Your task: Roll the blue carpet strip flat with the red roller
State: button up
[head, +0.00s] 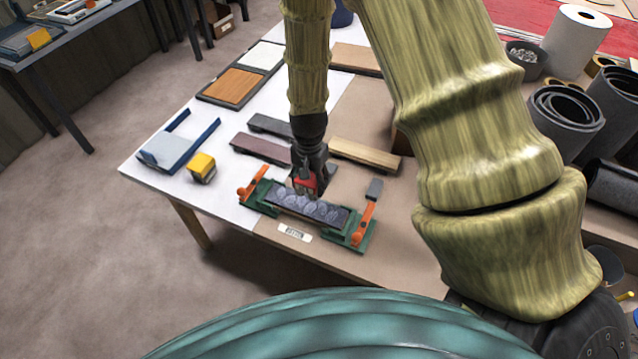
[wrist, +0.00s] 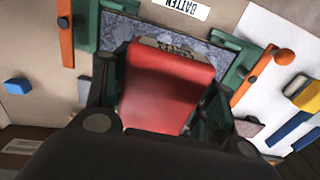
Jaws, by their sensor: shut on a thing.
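My gripper (head: 306,190) is shut on a red tool (wrist: 168,88), which also shows in the head view (head: 305,183). The tool looks like a block with a tan, printed far edge; I see no roller drum on it. A blue-grey mottled strip (head: 322,211) with pale rounded marks lies in a green holder (head: 292,215). The strip shows behind the tool in the wrist view (wrist: 205,55). The tool is over the strip's back edge, near its middle; I cannot tell whether they touch. The tool and fingers hide part of the strip.
Orange levers (head: 252,184) (head: 363,224) stand at both ends of the holder. A label (head: 295,232) lies in front. Behind are a maroon strip (head: 262,150) and a wooden strip (head: 366,154). A yellow-topped block (head: 202,167) and a blue-sided tray (head: 172,152) sit left.

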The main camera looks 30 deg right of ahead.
jog(key=shift+w+a+f, duration=0.1)
jog(key=shift+w+a, duration=0.3)
jog(key=shift+w, duration=0.2)
jog(key=shift+w+a+f, duration=0.1)
jog(key=shift+w+a, duration=0.25)
jog(key=shift+w, duration=0.25)
jog(key=w+a+b, duration=0.1)
jog(key=w+a, duration=0.3)
jog(key=w, duration=0.1)
jog(key=shift+w+a, duration=0.35)
jog(key=shift+w, duration=0.05)
jog(key=shift+r, duration=0.1)
